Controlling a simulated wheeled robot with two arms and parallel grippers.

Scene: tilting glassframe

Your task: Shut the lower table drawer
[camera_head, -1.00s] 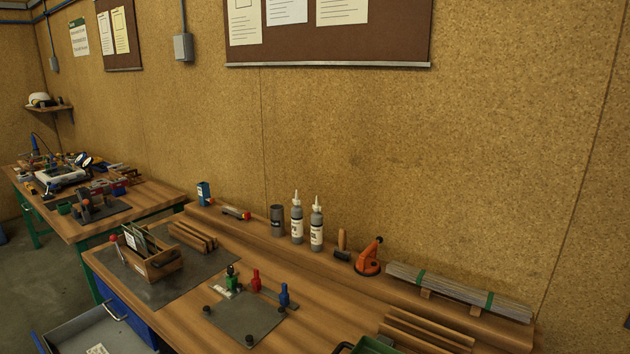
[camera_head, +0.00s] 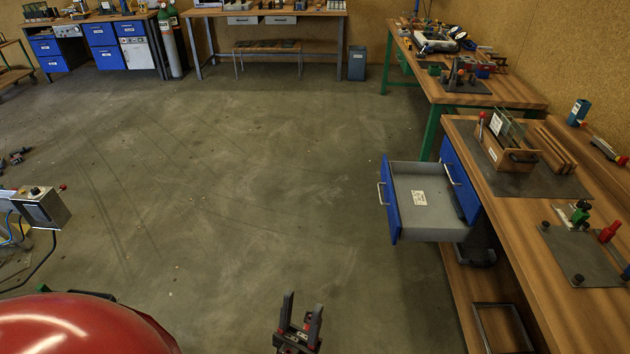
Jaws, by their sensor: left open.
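The lower table drawer (camera_head: 433,220) is pulled out from the workbench at the right. Its grey tray shows a white label inside, and its blue front (camera_head: 391,203) carries a pale handle (camera_head: 382,193). Above its inner end, a blue upper drawer front (camera_head: 460,180) with its own handle sits against the bench. My left gripper (camera_head: 301,306) is at the bottom middle, open and empty, with its fingers pointing up in the picture. It is well apart from the drawer, nearer to me and to its left. My right gripper is not in view.
The workbench (camera_head: 495,219) carries a wooden box with plates, clamps and bottles. A lower shelf (camera_head: 463,291) lies under it. A control box (camera_head: 40,208) stands at the left. The floor (camera_head: 250,190) left of the drawer is clear.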

